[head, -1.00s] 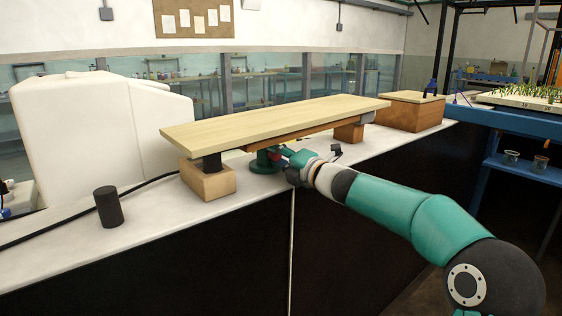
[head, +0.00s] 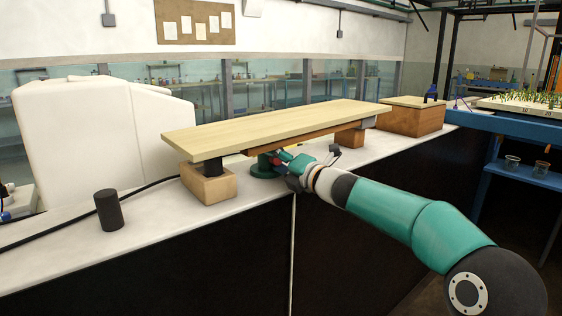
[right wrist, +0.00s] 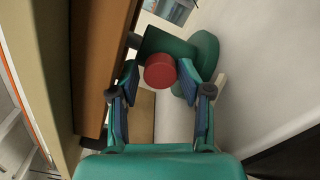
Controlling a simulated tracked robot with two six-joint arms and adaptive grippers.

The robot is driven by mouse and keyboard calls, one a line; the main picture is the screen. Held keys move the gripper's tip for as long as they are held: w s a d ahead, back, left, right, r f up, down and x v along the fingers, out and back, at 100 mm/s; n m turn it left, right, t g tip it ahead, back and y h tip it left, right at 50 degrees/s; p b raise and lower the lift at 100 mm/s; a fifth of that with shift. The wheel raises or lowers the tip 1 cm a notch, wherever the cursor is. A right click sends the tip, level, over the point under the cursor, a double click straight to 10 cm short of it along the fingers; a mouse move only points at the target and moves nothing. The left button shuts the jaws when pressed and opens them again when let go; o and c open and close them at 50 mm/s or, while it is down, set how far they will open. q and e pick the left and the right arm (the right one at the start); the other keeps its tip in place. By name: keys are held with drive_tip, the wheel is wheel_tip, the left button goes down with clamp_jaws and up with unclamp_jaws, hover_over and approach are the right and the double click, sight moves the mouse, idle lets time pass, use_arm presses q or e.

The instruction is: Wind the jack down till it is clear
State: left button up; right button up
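The green jack (head: 262,168) stands on the white bench top under a brown beam (head: 320,139) and a pale board (head: 275,125). Its head and any contact with the beam are hidden in the head view. In the right wrist view the green jack body (right wrist: 205,52) has a round red knob (right wrist: 160,71) facing me. My right gripper (right wrist: 159,75) has its fingers on either side of this knob. A narrow gap shows at its left, so the fingers look open. The right gripper (head: 288,165) is beside the jack in the head view. My left gripper is out of view.
A wooden block (head: 208,186) with a dark pad supports the board's left end; another block (head: 349,138) stands under the right. A black cylinder (head: 109,210), a cable (head: 150,184) and a large white tank (head: 85,140) are at the left. A wooden box (head: 410,118) is beyond the right end.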

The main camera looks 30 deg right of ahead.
drive_tip(key=shift+d+f, duration=0.2)
idle(0.3)
drive_tip(key=shift+s, duration=0.2)
drive_tip(key=s, duration=0.7)
drive_tip(key=shift+s+d, duration=0.25)
